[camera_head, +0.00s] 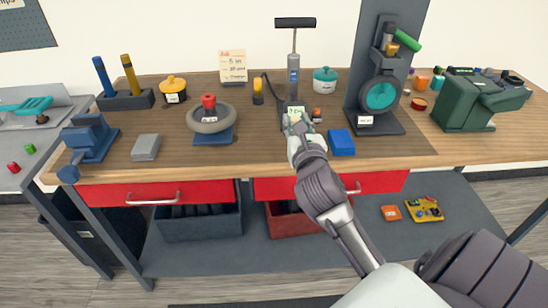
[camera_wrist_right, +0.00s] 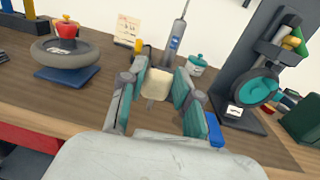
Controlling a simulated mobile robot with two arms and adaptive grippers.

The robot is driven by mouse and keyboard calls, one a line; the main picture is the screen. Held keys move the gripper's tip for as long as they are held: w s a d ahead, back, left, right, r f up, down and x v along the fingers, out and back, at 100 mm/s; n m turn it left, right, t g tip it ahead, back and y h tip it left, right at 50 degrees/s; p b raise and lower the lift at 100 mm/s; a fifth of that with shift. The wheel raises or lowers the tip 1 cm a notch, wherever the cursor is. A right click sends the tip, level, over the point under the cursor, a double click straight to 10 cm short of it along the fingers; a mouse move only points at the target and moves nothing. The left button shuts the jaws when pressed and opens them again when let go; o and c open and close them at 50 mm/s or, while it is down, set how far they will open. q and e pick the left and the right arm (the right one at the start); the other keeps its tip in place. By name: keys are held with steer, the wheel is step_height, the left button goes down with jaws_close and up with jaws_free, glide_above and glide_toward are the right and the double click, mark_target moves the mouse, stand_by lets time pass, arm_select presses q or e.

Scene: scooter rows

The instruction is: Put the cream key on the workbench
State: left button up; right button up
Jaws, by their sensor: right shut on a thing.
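In the right wrist view, the cream key (camera_wrist_right: 157,83) shows as a pale, blocky piece between the teal-padded fingers of my right gripper (camera_wrist_right: 158,92). The gripper is shut on it. In the head view my right gripper (camera_head: 298,125) reaches over the front middle of the wooden workbench (camera_head: 255,160), close in front of the grey floor pump (camera_head: 293,75). The gripper and arm hide part of the bench there. I cannot tell whether the key touches the bench top. My left gripper is not in view.
A blue block (camera_head: 341,142) lies just right of the gripper. A wheel on a dark stand (camera_head: 380,95) stands further right. A tyre ring (camera_head: 209,118) on a blue base, a grey block (camera_head: 146,147) and a blue vise (camera_head: 88,138) stand left.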

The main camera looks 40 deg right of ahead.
steer(key=d+m+h+b, duration=0.1)
steer(key=d, duration=0.3)
steer(key=shift+g, duration=0.3)
steer(key=w+a+f, duration=0.1)
steer(key=w+f, duration=0.1)
steer(key=w, duration=0.1)
steer(key=w+a+f+b, duration=0.1)
steer(key=w+a+f, duration=0.1)
steer(key=w, duration=0.1)
steer(key=w+a+f, duration=0.2)
steer(key=w, duration=0.1)
steer(key=shift+w+a+f, duration=0.2)
steer(key=shift+w+f, duration=0.05)
steer(key=shift+w, duration=0.15)
steer(key=shift+w+a+f, duration=0.1)
steer(key=shift+f, duration=0.1)
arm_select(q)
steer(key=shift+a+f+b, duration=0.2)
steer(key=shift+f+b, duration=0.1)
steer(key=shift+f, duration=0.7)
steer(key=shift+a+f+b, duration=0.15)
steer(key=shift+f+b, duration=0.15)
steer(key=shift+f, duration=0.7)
arm_select(e)
steer(key=shift+f, duration=1.9)
steer(key=shift+f, duration=0.15)
steer(key=o, duration=0.9)
steer(key=shift+c, duration=0.2)
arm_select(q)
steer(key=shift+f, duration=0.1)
